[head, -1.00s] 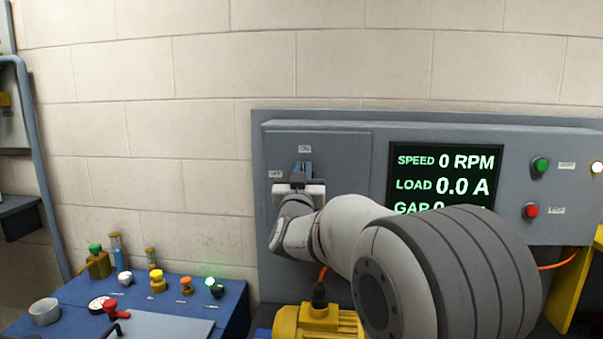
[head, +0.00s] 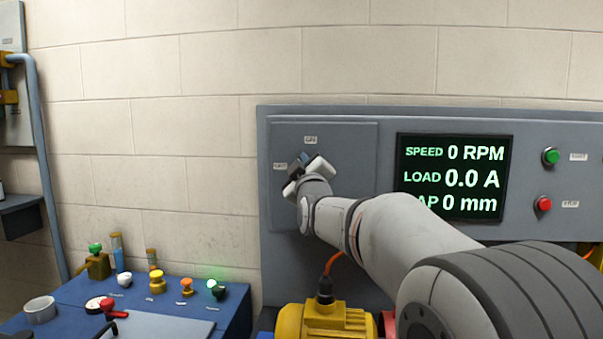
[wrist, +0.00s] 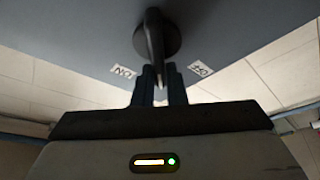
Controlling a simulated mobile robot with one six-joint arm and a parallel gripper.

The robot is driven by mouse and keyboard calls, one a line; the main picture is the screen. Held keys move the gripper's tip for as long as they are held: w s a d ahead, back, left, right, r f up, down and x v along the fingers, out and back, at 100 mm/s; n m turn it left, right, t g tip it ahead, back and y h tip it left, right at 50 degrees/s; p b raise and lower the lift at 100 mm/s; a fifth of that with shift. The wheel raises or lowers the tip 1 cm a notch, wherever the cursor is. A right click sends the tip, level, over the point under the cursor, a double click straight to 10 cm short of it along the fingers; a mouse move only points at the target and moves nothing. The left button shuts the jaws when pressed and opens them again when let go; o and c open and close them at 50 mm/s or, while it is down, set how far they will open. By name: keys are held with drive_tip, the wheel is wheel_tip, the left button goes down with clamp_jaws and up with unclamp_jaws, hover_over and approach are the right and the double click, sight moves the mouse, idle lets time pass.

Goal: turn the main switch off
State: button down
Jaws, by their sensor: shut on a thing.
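The main switch has a dark round base and a lever handle (wrist: 155,35) on the grey panel. My gripper (wrist: 160,85) is shut on the handle, with its dark fingers at either side of the handle's tip. In the wrist view the handle points between the ON label (wrist: 124,72) and the OFF label (wrist: 201,69). In the head view my gripper (head: 302,163) is tilted at the switch and hides most of it. There, the ON label (head: 310,140) is above and the OFF label (head: 280,166) is to the left.
A display (head: 453,178) reads speed 0 RPM and load 0.0 A. A green button (head: 550,156) and a red button (head: 543,204) are to its right. A yellow motor (head: 325,322) is below the panel. A blue bench (head: 190,318) with small parts stands at lower left.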

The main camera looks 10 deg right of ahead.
drive_tip(key=shift+w+a+f+n+g+y, duration=0.1)
drive_tip(key=shift+f+n+g+y, duration=0.35)
drive_tip(key=shift+n, duration=1.1)
drive_tip(key=shift+s+f+n+g+y, duration=0.15)
drive_tip(key=shift+n+g, duration=0.45)
drive_tip(key=shift+n, duration=0.9)
drive_tip(key=shift+w+a+f+n+g+y, duration=0.1)
drive_tip(key=shift+w+f+n+g+y, duration=0.3)
drive_tip(key=shift+n, duration=1.15)
drive_tip(key=shift+s+r+g, duration=0.1)
drive_tip(key=shift+s+g, duration=0.15)
drive_tip(key=c, duration=1.5)
unclamp_jaws()
drive_tip(key=shift+d, duration=0.15)
drive_tip(key=shift+r, duration=0.1)
drive_tip(key=s, duration=0.7)
drive_tip(key=shift+s+d, duration=0.3)
drive_tip(key=shift+s, duration=0.05)
